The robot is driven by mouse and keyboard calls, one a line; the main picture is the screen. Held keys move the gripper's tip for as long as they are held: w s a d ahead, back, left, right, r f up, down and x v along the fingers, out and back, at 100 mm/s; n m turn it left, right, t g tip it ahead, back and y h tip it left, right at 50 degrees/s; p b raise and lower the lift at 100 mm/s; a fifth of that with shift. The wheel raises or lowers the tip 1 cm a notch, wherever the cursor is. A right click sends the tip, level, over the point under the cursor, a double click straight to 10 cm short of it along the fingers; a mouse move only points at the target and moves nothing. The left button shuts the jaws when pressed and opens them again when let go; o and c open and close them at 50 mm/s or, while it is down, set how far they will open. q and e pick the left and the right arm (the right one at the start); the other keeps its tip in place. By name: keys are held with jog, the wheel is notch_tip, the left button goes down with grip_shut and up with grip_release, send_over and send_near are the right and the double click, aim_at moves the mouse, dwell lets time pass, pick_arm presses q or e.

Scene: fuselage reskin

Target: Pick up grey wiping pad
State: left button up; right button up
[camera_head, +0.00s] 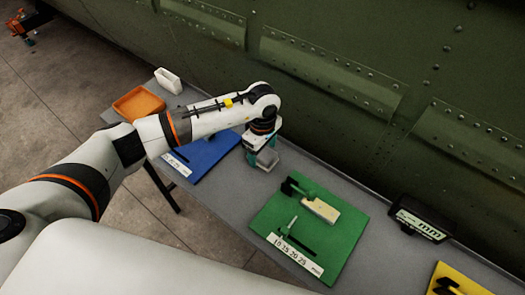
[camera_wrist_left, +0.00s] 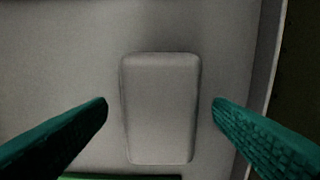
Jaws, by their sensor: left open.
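The grey wiping pad (camera_wrist_left: 160,108) is a rounded rectangular block lying flat on the grey table (camera_wrist_left: 60,60). In the left wrist view it lies between the two green fingers of my left gripper (camera_wrist_left: 160,115), with a gap on each side. In the head view the pad (camera_head: 266,160) shows just below the left gripper (camera_head: 260,152), partly covered by it. The left gripper is open, points down and holds nothing. My right gripper is in neither view.
A green mat (camera_head: 270,215) with tools lies right of the pad, and a blue mat (camera_head: 205,160) lies left. An orange tray (camera_head: 137,104) and a white container (camera_head: 168,80) stand farther left. A black display (camera_head: 423,218) and a yellow item (camera_head: 455,280) are at right. The riveted green fuselage wall (camera_head: 340,60) rises behind.

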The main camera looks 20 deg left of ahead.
aim_at(263, 152)
pick_arm(q)
jog(key=shift+f, duration=0.55)
jog(key=c, duration=1)
notch_tip(263, 152, up, 10)
jog(key=b, duration=0.2)
jog(key=shift+b, duration=0.4)
jog(key=shift+c, duration=0.2)
